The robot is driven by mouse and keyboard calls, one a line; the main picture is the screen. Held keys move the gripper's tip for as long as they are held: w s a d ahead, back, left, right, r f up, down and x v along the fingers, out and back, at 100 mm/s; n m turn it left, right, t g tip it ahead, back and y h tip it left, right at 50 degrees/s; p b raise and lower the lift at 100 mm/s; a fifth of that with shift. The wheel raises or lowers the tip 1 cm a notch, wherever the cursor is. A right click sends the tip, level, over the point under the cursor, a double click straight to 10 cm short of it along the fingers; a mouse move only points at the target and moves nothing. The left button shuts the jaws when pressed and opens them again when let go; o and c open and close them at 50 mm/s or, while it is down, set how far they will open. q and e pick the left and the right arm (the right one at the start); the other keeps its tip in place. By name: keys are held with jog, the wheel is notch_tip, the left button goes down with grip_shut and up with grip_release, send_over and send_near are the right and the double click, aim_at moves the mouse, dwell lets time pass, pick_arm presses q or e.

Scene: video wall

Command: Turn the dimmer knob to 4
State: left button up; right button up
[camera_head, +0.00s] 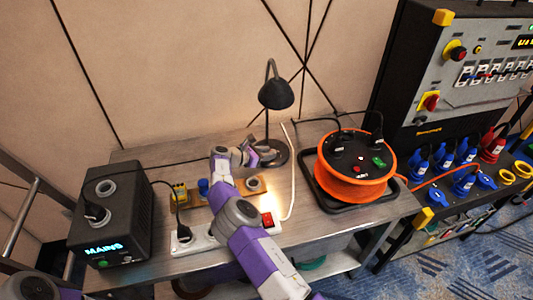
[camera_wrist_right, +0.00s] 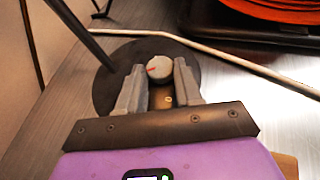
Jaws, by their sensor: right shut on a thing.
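The dimmer knob (camera_wrist_right: 159,68) is a round, light grey knob with a red mark, and the mark lies on the left part of its face in the right wrist view. My right gripper (camera_wrist_right: 159,84) is shut on it, with one grey finger on each side. In the head view my right gripper (camera_head: 248,157) is at the base of the black desk lamp (camera_head: 276,95), where I cannot make out the knob apart from the fingers. The numbers of the dial cannot be read. Only part of my left arm shows at the lower left; its gripper is out of view.
A black mains box (camera_head: 110,225) stands at the left of the bench. A white power strip (camera_head: 195,243) with a red switch lies in front. An orange cable reel (camera_head: 355,185) stands at right, and a white cable (camera_head: 293,170) runs between it and my right arm.

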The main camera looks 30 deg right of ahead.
jog(key=o, duration=1)
jog(key=shift+o, duration=0.2)
jog(key=p+v, duration=0.2)
jog(key=v, duration=0.4)
jog(key=shift+a+r, duration=0.15)
jog(key=shift+r, duration=0.05)
jog(key=shift+s+a+r, duration=0.1)
jog(key=shift+a+r, duration=0.05)
jog(key=shift+a, duration=0.4)
